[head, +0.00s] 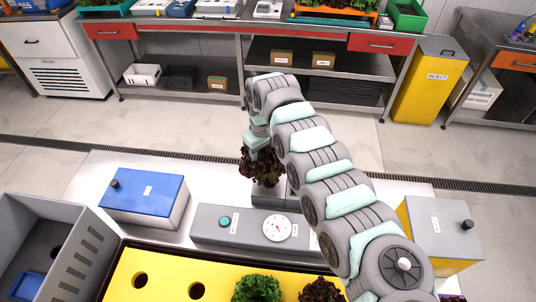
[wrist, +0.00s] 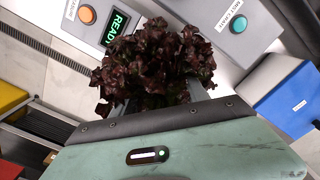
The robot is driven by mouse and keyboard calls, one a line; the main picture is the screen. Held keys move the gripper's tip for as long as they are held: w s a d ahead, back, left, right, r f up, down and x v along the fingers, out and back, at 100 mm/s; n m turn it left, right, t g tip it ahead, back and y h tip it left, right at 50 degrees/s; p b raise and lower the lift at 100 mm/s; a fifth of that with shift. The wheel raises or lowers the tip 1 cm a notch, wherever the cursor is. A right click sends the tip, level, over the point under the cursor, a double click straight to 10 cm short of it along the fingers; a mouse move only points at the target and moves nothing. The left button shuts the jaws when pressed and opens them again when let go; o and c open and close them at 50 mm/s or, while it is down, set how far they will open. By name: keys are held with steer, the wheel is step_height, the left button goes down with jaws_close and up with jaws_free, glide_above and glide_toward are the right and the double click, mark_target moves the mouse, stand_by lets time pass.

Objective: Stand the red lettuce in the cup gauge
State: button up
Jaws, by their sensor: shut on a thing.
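The red lettuce (head: 261,166), dark and leafy, is in my gripper (head: 256,146), which shows only partly beneath my arm in the head view. In the wrist view the lettuce (wrist: 155,65) fills the space beyond the gripper (wrist: 150,105), whose fingers close around its lower part. The lettuce is upright above a small grey block (head: 265,201) behind the grey dial box (head: 240,229). I cannot tell which grey unit is the cup gauge. Its cup, and whether the lettuce's base touches anything, are hidden.
A blue-lidded box (head: 145,192) stands left and a grey-lidded yellow box (head: 440,228) right. A yellow tray (head: 165,285) with holes and lettuces lies in front. In the wrist view, a READY display (wrist: 117,26) is lit beside an orange button (wrist: 87,14).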

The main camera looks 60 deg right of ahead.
steer(key=shift+s+d+f, duration=0.15)
steer(key=shift+s+d, duration=0.4)
steer(key=shift+s, duration=0.25)
step_height(320, 180, down, 4)
steer(key=b, duration=0.3)
steer(key=shift+a+f, duration=0.1)
steer(key=shift+f, duration=1.4)
steer(key=shift+f+p, duration=0.1)
steer(key=shift+p, duration=0.4)
steer(key=shift+f, duration=0.45)
steer(key=o, duration=1.5)
steer(key=shift+o, duration=0.4)
